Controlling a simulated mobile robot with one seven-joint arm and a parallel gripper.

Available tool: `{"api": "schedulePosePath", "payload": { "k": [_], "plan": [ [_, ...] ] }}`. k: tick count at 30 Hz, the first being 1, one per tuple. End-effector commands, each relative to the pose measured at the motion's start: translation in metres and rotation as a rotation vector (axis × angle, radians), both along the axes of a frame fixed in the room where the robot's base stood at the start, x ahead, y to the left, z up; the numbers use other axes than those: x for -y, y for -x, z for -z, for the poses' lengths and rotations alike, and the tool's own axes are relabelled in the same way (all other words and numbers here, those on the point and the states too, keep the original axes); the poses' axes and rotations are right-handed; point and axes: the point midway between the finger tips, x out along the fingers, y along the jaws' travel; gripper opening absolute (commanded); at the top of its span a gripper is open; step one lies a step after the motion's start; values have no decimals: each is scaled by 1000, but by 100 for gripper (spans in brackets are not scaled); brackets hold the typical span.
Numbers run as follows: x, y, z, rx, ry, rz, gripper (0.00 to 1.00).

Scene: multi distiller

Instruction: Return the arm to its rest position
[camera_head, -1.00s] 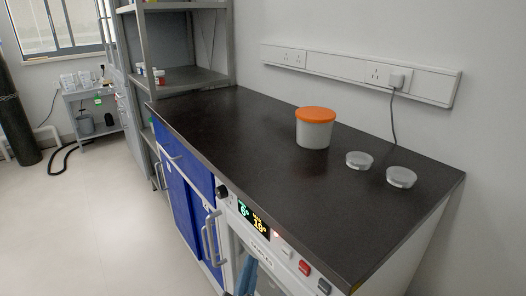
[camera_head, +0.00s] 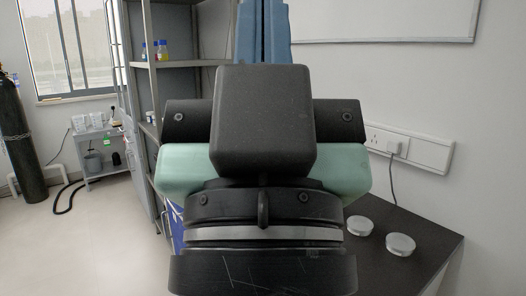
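My gripper (camera_head: 264,32) rises in the middle of the view, seen from behind, with its two blue fingers pointing up at the top edge. The fingers lie close side by side with only a narrow dark line between them, and I see nothing held. The finger ends run up to the picture edge. My dark wrist and pale green gripper body fill the centre and hide most of the bench.
The dark bench top (camera_head: 425,238) shows at the right, with two small clear round dishes (camera_head: 359,225) (camera_head: 400,244). A plugged-in socket strip (camera_head: 420,152) is on the wall. A grey shelf (camera_head: 180,63) with small bottles (camera_head: 162,49) stands behind left. The floor at left is open.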

Motion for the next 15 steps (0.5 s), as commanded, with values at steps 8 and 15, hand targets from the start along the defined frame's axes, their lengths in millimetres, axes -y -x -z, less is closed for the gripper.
{"api": "schedulePosePath", "payload": {
  "k": [8,15],
  "plan": [
    [0,-1,-102,-2,-1,-1,0],
    [-1,-1,-168,-3,-1,-2,0]
  ]
}}
